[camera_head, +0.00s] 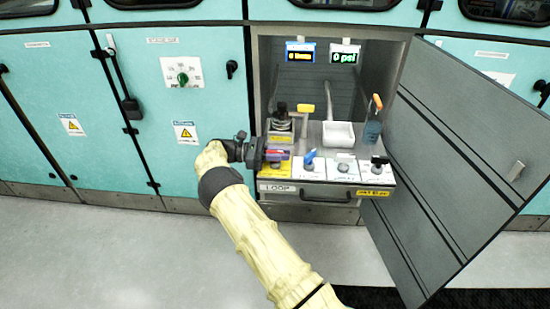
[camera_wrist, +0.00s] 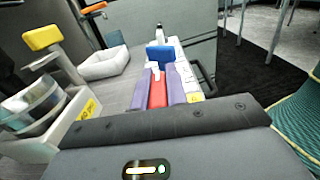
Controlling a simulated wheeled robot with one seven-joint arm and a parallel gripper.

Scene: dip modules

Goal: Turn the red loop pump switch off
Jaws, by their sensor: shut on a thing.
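The red loop pump switch (camera_wrist: 157,93) shows in the wrist view between the two purple fingers of my gripper (camera_wrist: 158,88). The fingers are shut on it, one on each side. In the head view my gripper (camera_head: 276,156) reaches in from the left to the left end of the row of switches on the pulled-out drawer. The fingers hide most of the red switch there. A blue switch (camera_head: 310,156) stands just to the right of it, and it also shows beyond the fingers in the wrist view (camera_wrist: 160,55). A black switch (camera_head: 379,161) is at the right end.
The drawer has a front handle (camera_head: 326,197) and a LOOP label. Behind the switches are a white tray (camera_head: 338,134), a yellow-handled part (camera_head: 306,108) and an orange-handled container (camera_head: 372,128). The grey door (camera_head: 450,170) stands open at right. Two lit displays (camera_head: 344,54) hang above.

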